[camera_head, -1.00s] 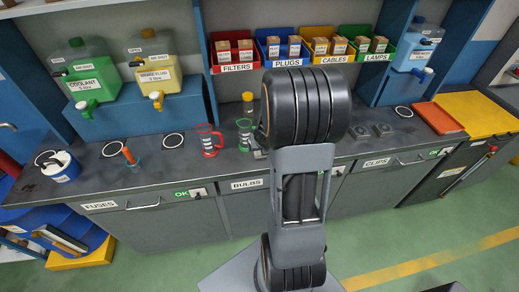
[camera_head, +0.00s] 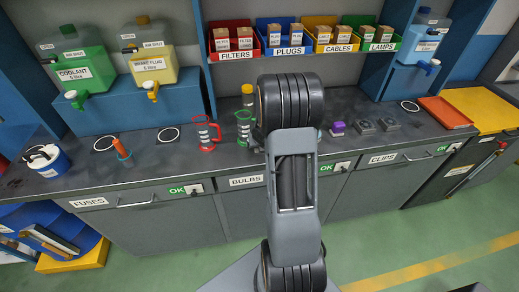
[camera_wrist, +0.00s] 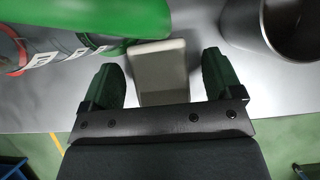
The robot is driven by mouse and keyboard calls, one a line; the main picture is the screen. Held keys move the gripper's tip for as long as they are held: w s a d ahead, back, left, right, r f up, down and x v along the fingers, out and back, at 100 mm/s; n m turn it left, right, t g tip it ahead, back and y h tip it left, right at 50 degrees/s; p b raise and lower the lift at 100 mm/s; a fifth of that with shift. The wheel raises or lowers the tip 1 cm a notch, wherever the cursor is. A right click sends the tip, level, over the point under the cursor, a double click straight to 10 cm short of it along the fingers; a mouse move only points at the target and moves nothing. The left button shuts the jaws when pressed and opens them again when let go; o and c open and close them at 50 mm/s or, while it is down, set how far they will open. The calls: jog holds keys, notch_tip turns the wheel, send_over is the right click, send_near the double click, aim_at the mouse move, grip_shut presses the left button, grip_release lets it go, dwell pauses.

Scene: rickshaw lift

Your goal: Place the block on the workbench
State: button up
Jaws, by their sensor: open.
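A pale grey-beige block (camera_wrist: 158,64) shows in the wrist view, standing between the two green fingers of my gripper (camera_wrist: 161,77). The fingers are open, with a gap on each side of the block. The block is over the grey top of the workbench (camera_wrist: 210,110); whether it touches the top is hard to tell. In the head view the workbench (camera_head: 190,172) runs across the middle. My arm hides the gripper and most or all of the block there.
A red-handled cylinder (camera_head: 207,133) and a green-handled one (camera_head: 244,130) stand left of my arm. A purple piece (camera_head: 337,128) and dark pads (camera_head: 363,126) lie to its right. In the wrist view, a green shape (camera_wrist: 90,18) and dark cylinder (camera_wrist: 285,28) flank the block.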

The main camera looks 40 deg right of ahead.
jog(key=shift+w+f, duration=0.15)
jog(key=shift+f, duration=0.1)
jog(key=c, duration=1.1)
jog(key=shift+r, duration=0.1)
